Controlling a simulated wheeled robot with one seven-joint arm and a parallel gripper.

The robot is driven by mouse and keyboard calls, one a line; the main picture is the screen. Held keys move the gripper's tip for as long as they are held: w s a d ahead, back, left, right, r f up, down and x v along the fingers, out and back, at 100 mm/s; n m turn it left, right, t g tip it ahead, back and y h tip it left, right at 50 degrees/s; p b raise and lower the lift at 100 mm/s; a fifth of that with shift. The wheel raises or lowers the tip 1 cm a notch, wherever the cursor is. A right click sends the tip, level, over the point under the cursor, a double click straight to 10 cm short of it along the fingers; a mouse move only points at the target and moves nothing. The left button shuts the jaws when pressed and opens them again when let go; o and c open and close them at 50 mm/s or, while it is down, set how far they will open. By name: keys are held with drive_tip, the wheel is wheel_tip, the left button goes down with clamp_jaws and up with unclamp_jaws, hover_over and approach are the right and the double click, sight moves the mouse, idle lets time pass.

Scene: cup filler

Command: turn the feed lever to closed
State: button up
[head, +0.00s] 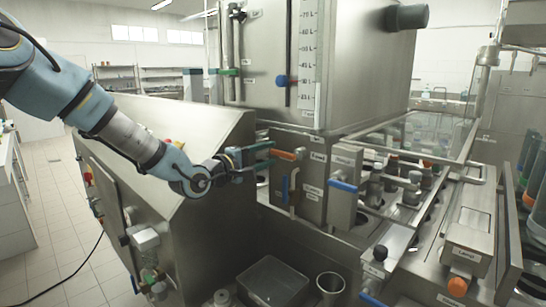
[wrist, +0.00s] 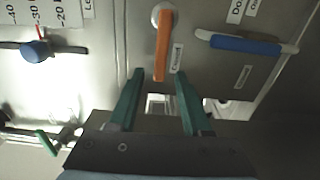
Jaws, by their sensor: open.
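An orange-handled lever (head: 285,154) sits on the steel front below the tank; I take it as the feed lever, though I cannot read its name plate. In the wrist view the orange handle (wrist: 162,45) runs from a round pivot down toward my gripper, and a small label beside it seems to read "Closed". In the head view it points left, roughly level. My gripper (head: 272,154) is open, its green fingers above and below the handle's free end. In the wrist view the fingertips (wrist: 160,74) flank that end, with gaps on both sides.
A blue-handled lever (wrist: 245,44) hangs close below the orange one, also seen in the head view (head: 284,188). Another blue handle (head: 343,186) sits to the right. A blue knob (head: 281,80) is beside the level scale. A sloped steel cabinet (head: 170,125) stands under my arm.

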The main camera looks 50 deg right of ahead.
drive_tip(key=a+b, duration=0.1)
drive_tip(key=a, duration=0.7)
drive_tip(key=shift+w+b, duration=0.25)
drive_tip(key=shift+b, duration=0.15)
